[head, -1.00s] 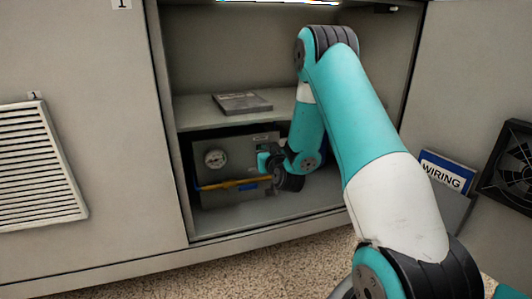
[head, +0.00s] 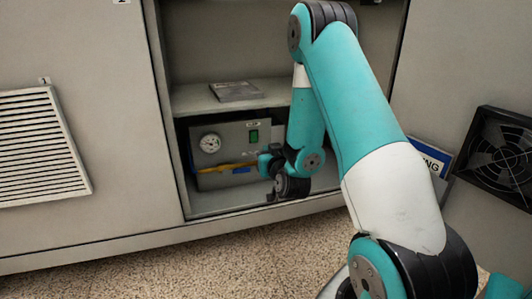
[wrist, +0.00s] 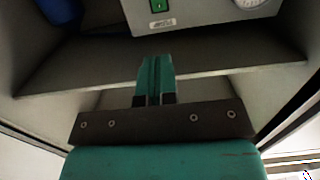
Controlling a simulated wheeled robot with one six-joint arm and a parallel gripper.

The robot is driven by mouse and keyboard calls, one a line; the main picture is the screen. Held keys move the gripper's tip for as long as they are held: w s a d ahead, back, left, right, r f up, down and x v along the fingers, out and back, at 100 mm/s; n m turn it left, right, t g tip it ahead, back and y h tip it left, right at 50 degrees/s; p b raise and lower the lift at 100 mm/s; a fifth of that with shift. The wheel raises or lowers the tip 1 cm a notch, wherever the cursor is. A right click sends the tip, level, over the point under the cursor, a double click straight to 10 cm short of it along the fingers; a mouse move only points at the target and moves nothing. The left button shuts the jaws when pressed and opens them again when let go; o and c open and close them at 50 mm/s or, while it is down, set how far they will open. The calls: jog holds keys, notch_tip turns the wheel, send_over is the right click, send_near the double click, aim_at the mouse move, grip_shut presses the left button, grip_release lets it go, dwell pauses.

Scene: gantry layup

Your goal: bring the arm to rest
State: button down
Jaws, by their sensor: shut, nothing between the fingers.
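My gripper (wrist: 154,82) shows in the wrist view with its two teal fingers together and nothing between them. In the head view my teal and white arm reaches from the lower right to the open cabinet bay, and its wrist hangs low at the bay's opening, right of a grey unit (head: 208,178). The fingers are hard to make out there. The unit has a round gauge (head: 209,143), a green switch (head: 253,136) and a yellow bar (head: 215,168) across its front. In the wrist view the switch (wrist: 158,5) appears beyond the fingers, apart from them.
A shelf (head: 200,104) above the unit carries a flat dark item (head: 236,91). A closed panel with a vent (head: 38,147) is at left. A fan (head: 497,155) and a partly hidden wiring sign (head: 430,157) are at right. Speckled floor (head: 230,265) lies clear in front.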

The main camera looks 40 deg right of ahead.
jog(key=s+a+r+n+g+y+p, duration=0.1)
jog(key=a+r+n+g+y+p, duration=0.2)
jog(key=a+r+y+p, duration=0.65)
jog(key=s+a+r+n+g+y+p, duration=0.1)
jog(key=a+r+n+g+y, duration=0.15)
jog(key=a+r, duration=0.8)
jog(key=s+a+r+n+g+p, duration=0.2)
jog(key=s+a+r+g+p, duration=0.15)
jog(key=s, duration=0.45)
jog(key=s+a+r+n+g+p, duration=0.25)
jog(key=s+a, duration=0.25)
jog(key=s, duration=0.3)
jog(key=s+a+r+n+g+p, duration=0.2)
jog(key=s+a+r+g, duration=0.25)
jog(key=s, duration=0.35)
notch_tip(320, 180, up, 37)
jog(key=p, duration=3.7)
jog(key=shift+f+t+p, duration=0.2)
jog(key=shift+t+p, duration=0.1)
jog(key=shift+p, duration=0.05)
